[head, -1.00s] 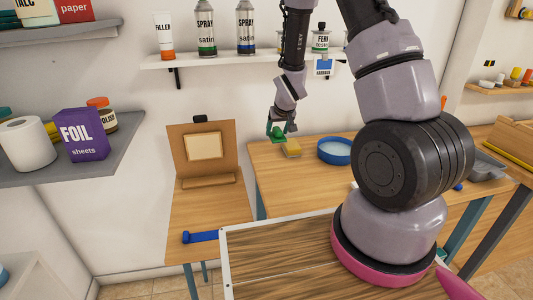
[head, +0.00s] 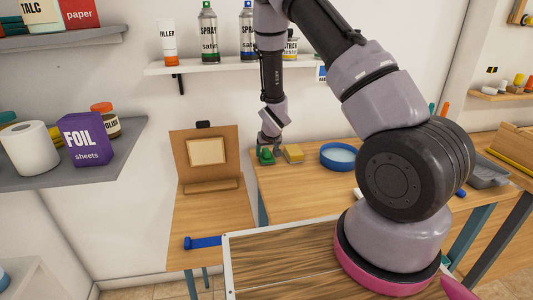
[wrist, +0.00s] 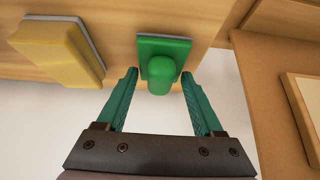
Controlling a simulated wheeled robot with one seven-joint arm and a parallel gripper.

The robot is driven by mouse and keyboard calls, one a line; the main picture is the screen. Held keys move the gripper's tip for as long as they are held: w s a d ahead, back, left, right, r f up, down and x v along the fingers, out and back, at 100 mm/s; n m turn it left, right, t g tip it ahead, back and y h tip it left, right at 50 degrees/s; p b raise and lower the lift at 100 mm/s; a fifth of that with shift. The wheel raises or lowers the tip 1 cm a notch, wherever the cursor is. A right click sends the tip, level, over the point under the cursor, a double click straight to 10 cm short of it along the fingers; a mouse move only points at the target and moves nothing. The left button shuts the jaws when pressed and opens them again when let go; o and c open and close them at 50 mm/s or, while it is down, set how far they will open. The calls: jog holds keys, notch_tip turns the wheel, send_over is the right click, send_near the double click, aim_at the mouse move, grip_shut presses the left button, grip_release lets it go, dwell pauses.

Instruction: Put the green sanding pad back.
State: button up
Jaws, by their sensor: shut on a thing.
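The green sanding pad (head: 266,155) has a rounded green handle and a thin grey base. It is at the back left corner of the wooden table (head: 300,195), left of the yellow pad (head: 293,153). My gripper (head: 268,148) is shut on the green pad. In the wrist view, the green pad (wrist: 160,65) has its handle between the two green fingers (wrist: 160,100). The pad is at table height; I cannot tell whether its base touches the table. The yellow pad also shows in the wrist view (wrist: 55,50), apart from the green one.
A round blue-rimmed dish (head: 340,156) stands right of the yellow pad. A brown upright board (head: 205,160) stands on a lower table to the left. A shelf (head: 205,66) with cans is on the wall above. The table's front part is clear.

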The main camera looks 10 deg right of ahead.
jog(key=shift+f, duration=0.3)
jog(key=o, duration=1.5)
